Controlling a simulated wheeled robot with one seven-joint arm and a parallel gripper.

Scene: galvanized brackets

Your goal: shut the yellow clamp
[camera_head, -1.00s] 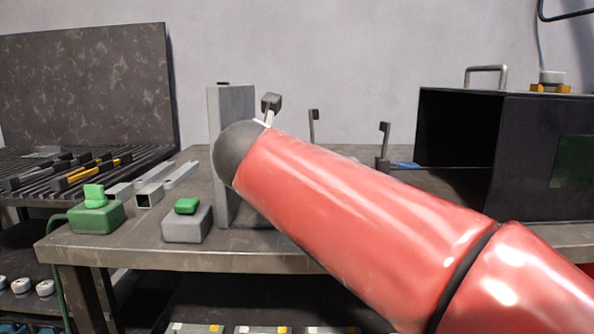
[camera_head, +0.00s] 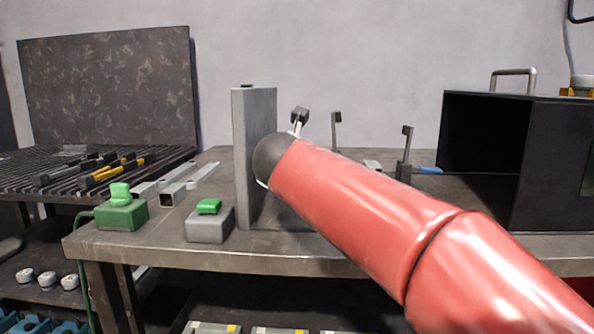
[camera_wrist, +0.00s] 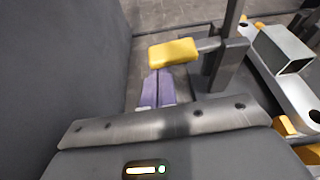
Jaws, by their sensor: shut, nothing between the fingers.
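The yellow clamp shows in the wrist view as a yellow handle grip (camera_wrist: 173,53) on a short metal arm that runs right to a dark upright bracket (camera_wrist: 218,68). My gripper (camera_wrist: 157,73) is shut and empty, its two purple fingers side by side. Their tips lie just below the yellow grip in the picture; whether they touch it I cannot tell. In the head view my red arm covers the gripper, and I cannot make out the yellow grip there.
A grey upright block (camera_head: 254,160) stands on the bench (camera_head: 300,256) beside my arm. Dark upright levers (camera_head: 405,150) stand behind the arm. A black open box (camera_head: 520,160) is at right. A green-buttoned grey box (camera_head: 209,227) and a green switch box (camera_head: 121,212) sit at front left. In the wrist view, a square metal tube (camera_wrist: 285,48) lies at right.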

